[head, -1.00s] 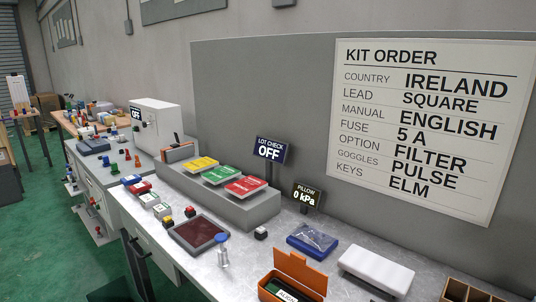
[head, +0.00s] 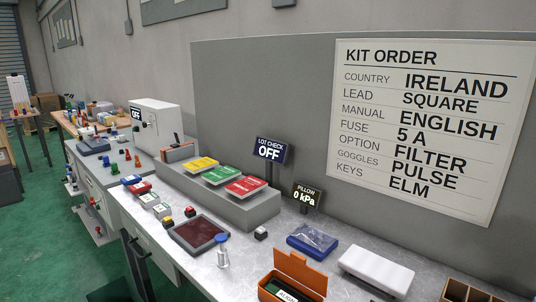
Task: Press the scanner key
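No key labelled as the scanner key can be read. A lot check display (head: 270,150) behind reads OFF. Neither of my grippers can be made out in the head view.
A grey stepped stand (head: 250,208) holds yellow, green and red packs. A clear blue-capped bottle (head: 222,252), blue tray (head: 312,241), open orange case (head: 300,270) and white case (head: 377,269) crowd the front and right. Green floor (head: 45,235) is open at left.

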